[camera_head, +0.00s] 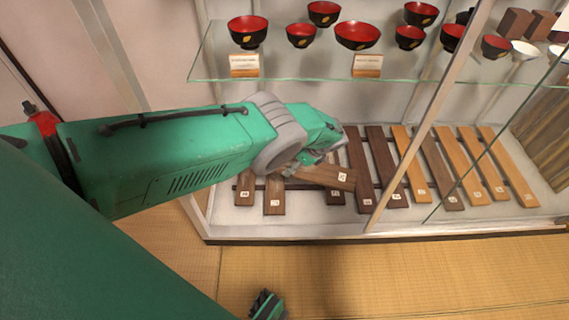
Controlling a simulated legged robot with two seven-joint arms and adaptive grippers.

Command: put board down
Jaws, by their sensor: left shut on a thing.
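My left gripper (328,158) reaches in from the left into the display case, and its fingers are partly hidden by its own wrist. The board lies crosswise and tilted over the left part of a row of boards. Whether it touches the boards under it, I cannot tell. Under and beside it are dark boards, one (274,195) at the left and one (359,168) just right of it.
Lighter boards (461,168) continue the row to the right on a dark rail. A glass shelf (300,75) above holds red-and-black bowls (357,36) and small signs (245,66). A slanted post (423,125) and glass edges cross the case front. Tatami floor (400,280) lies clear in front.

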